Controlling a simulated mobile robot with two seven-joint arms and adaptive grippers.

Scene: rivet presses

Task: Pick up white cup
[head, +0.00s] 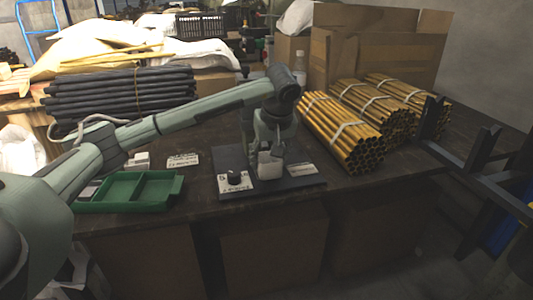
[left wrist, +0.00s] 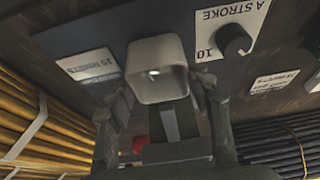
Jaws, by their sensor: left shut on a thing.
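The white cup (left wrist: 157,50) is a small squarish cup with rounded corners. In the left wrist view its open side faces the camera and a small shiny spot shows inside. My left gripper (left wrist: 158,88) is shut on it, with one finger on each side. In the head view the cup (head: 269,168) is a pale block at the end of my left arm, over the dark press plate (head: 300,183). The arm hides part of it, and I cannot tell whether it touches the plate. My right gripper is not in view.
A black knob (head: 234,177) on a white label stands left of the cup. A green divided tray (head: 130,205) lies further left. Bundles of brass tubes (head: 350,140) lie right, dark rods (head: 110,95) back left. A bottle (head: 299,65) and cardboard boxes (head: 375,50) stand behind.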

